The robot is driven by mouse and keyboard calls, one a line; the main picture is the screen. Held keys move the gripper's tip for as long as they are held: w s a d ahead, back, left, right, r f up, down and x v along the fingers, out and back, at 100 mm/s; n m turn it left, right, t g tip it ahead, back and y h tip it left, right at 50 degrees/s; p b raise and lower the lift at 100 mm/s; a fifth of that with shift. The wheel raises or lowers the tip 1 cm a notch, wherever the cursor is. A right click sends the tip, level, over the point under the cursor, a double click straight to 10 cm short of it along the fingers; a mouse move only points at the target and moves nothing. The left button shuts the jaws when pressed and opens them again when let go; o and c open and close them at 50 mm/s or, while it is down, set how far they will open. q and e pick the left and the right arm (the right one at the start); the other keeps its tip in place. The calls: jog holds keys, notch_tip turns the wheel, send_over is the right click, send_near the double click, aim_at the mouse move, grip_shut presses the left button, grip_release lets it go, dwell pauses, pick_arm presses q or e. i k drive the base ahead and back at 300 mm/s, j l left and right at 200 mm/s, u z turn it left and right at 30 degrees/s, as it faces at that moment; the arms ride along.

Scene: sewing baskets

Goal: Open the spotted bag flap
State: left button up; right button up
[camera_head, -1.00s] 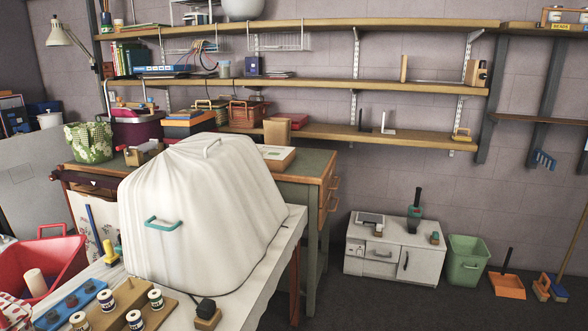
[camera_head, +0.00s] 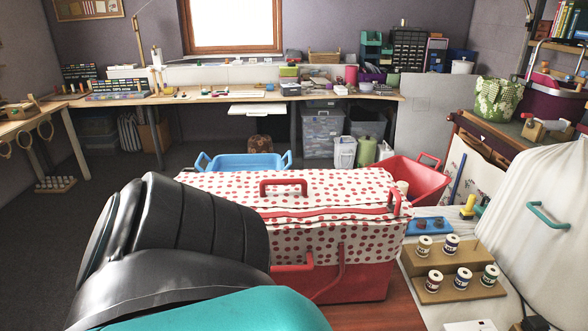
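The spotted bag (camera_head: 365,242) is white with red dots and stands in the middle of the head view, with a red lower body (camera_head: 362,284). Its spotted flap (camera_head: 235,184) lies across the top, closed as far as I can see. A red handle (camera_head: 284,182) stands up on the flap. Red trim runs along the flap and more red handles show at the right end and on the front. A black and teal part of my arm fills the lower left and hides the bag's left front. Neither gripper shows.
A blue basket (camera_head: 245,161) is behind the bag and a red basket (camera_head: 425,181) is behind it to the right. At right, a wooden stand (camera_head: 455,262) holds several thread spools beside a white covered shape (camera_head: 535,200).

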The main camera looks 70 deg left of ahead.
aim_at(305, 189)
jog(key=l+u, duration=0.1)
jog(key=u, duration=2.15)
jog(key=i+j, duration=0.05)
